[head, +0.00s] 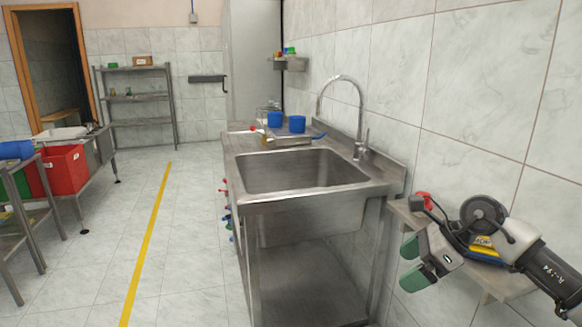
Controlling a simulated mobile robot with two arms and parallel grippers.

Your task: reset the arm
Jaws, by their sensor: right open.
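My right arm (545,275) comes in from the lower right. Its gripper (413,262) points left, with two green-padded fingers apart and nothing between them. It is in front of a small wall-side shelf (505,286), to the right of the steel sink's legs. The arm and gripper hide much of that shelf. My left gripper is not in view.
A steel sink unit (300,172) with a tall tap (360,115) stands in the middle. Two blue cups (297,123) are at its far end. A red item (424,200) and a yellow item (486,254) are near my right gripper. Floor left of the sink is clear.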

